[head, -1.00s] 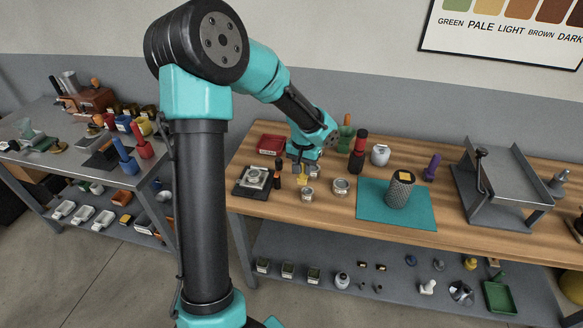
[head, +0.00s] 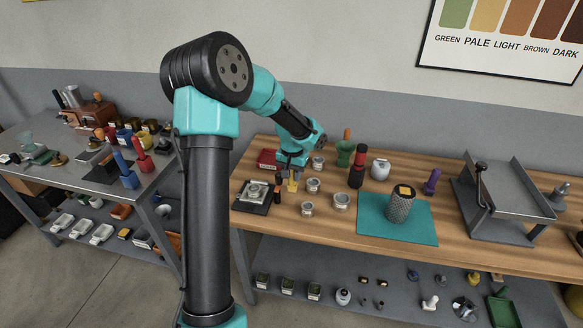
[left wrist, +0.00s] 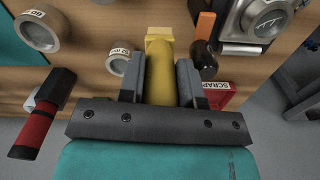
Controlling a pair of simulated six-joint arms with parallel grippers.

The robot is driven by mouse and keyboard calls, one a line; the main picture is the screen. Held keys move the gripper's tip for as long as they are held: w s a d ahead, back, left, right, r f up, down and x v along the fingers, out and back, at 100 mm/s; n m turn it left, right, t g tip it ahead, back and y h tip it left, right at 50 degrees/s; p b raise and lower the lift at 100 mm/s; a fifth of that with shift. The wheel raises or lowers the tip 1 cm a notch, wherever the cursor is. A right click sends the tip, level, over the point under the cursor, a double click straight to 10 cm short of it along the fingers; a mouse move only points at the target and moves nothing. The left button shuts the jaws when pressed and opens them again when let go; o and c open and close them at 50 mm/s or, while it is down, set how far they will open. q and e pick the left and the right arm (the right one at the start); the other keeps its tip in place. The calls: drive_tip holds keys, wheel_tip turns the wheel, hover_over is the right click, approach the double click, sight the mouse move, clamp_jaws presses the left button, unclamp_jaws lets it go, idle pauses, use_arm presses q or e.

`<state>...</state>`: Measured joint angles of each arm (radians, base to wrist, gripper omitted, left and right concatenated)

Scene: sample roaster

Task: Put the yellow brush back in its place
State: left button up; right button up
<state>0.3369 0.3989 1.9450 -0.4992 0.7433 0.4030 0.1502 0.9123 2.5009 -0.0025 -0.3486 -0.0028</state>
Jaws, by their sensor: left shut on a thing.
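The yellow brush (head: 293,186) is in my left gripper (head: 291,175), over the left part of the wooden bench. In the left wrist view the brush's yellow handle (left wrist: 160,72) lies between the two grey fingers of the left gripper (left wrist: 159,82), which are shut on it. A paler yellow block shows at the brush's far end. In the head view the brush points down, but I cannot tell whether its lower end touches the bench. My right gripper is not in view.
Close by are an orange-and-black tool (left wrist: 205,42), a silver device (head: 257,195), a red scrap box (head: 267,160) and several tins (left wrist: 118,62). A metal table (head: 40,180) stands at left.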

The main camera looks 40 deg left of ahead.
use_arm(q)
drive_tip(key=w+a, duration=0.7)
drive_tip(key=shift+f, duration=0.45)
drive_tip(key=shift+f, duration=1.75)
drive_tip(key=shift+f, duration=0.15)
drive_tip(key=o, duration=0.9)
wheel_tip(320, 180, up, 12)
drive_tip(key=shift+r, duration=0.15)
